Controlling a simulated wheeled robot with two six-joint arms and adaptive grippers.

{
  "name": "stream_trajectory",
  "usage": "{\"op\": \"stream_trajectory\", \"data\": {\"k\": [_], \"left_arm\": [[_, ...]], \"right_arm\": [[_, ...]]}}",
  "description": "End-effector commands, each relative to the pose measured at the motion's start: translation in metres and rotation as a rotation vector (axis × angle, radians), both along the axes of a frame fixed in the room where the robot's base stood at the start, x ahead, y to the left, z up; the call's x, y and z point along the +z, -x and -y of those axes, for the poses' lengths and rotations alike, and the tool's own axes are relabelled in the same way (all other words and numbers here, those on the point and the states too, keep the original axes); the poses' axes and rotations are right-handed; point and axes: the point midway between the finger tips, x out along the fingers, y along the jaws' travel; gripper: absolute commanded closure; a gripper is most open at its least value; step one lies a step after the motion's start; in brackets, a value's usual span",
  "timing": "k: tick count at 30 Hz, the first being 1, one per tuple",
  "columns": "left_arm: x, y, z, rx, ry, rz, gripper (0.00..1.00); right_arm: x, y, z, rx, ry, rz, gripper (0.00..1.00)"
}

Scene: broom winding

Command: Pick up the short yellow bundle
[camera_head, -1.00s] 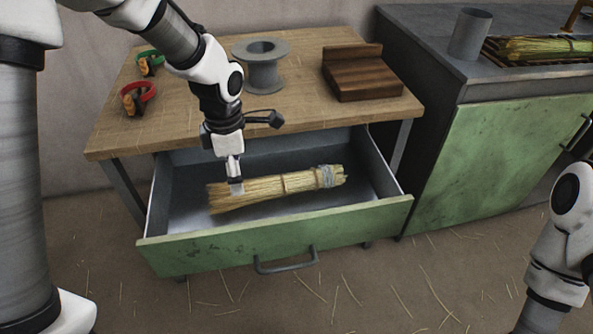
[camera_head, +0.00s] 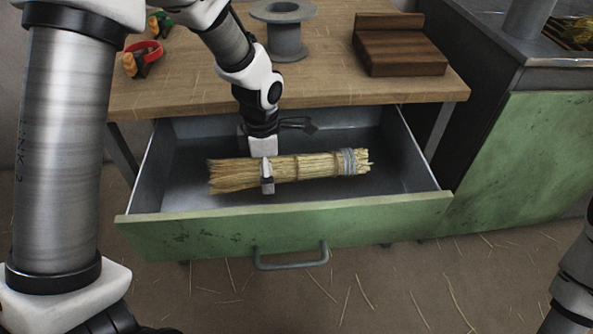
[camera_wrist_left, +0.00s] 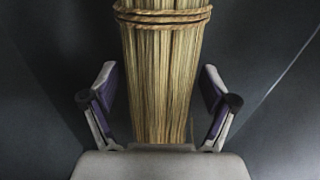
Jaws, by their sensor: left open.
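The short yellow bundle (camera_head: 310,167) is a straw bundle lying lengthwise across the open drawer (camera_head: 400,178), with its loose brush end to the left and a grey-blue binding near its right end. My left gripper (camera_head: 267,178) comes down over the bundle left of its middle, with one finger showing on the near side. In the left wrist view, the open fingers (camera_wrist_left: 159,98) stand on both sides of the bundle (camera_wrist_left: 162,65), with gaps between them and the straw. A brown cord binding shows there. My right gripper is out of view.
The drawer's green front (camera_head: 200,232) and side walls surround the bundle. Green cabinets (camera_head: 530,160) stand at the right.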

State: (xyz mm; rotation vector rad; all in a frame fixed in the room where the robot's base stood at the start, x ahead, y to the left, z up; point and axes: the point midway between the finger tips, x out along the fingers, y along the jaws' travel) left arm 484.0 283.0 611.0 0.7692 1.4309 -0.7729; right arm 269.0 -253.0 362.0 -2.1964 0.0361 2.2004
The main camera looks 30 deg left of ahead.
Motion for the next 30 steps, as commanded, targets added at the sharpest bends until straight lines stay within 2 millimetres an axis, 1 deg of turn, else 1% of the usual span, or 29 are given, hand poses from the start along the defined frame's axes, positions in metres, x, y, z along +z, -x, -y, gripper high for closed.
{"op": "stream_trajectory", "data": {"k": [2, 3, 5, 6, 8, 9, 17, 20, 23, 30], "left_arm": [[0.002, 0.000, 0.000, 0.000, -0.001, 0.001, 0.14], [0.002, 0.000, 0.000, 0.000, 0.000, 0.000, 0.18], [0.002, 0.000, 0.000, 0.000, 0.000, 0.000, 0.39], [0.002, 0.000, 0.000, 0.000, 0.000, 0.000, 0.53], [0.002, 0.000, 0.000, 0.000, 0.000, 0.000, 0.74], [0.002, 0.000, 0.000, 0.000, 0.000, 0.000, 0.80], [0.002, 0.000, 0.000, 0.000, 0.000, 0.000, 0.80], [0.006, 0.000, 0.000, 0.000, -0.001, 0.001, 0.80], [0.021, -0.001, 0.000, 0.000, 0.000, 0.004, 0.80], [0.081, -0.002, 0.000, 0.000, -0.001, 0.005, 0.80]], "right_arm": [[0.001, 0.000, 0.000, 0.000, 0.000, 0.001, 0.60], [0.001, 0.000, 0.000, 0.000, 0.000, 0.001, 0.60], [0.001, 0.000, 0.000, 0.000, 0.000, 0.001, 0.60], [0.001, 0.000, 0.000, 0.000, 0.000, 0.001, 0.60], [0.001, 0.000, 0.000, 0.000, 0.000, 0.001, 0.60], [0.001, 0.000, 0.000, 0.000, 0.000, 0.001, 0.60], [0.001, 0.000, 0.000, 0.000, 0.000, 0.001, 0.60], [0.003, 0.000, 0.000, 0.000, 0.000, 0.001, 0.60], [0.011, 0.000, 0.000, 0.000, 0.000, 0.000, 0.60], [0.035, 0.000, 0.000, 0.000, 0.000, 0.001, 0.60]]}}
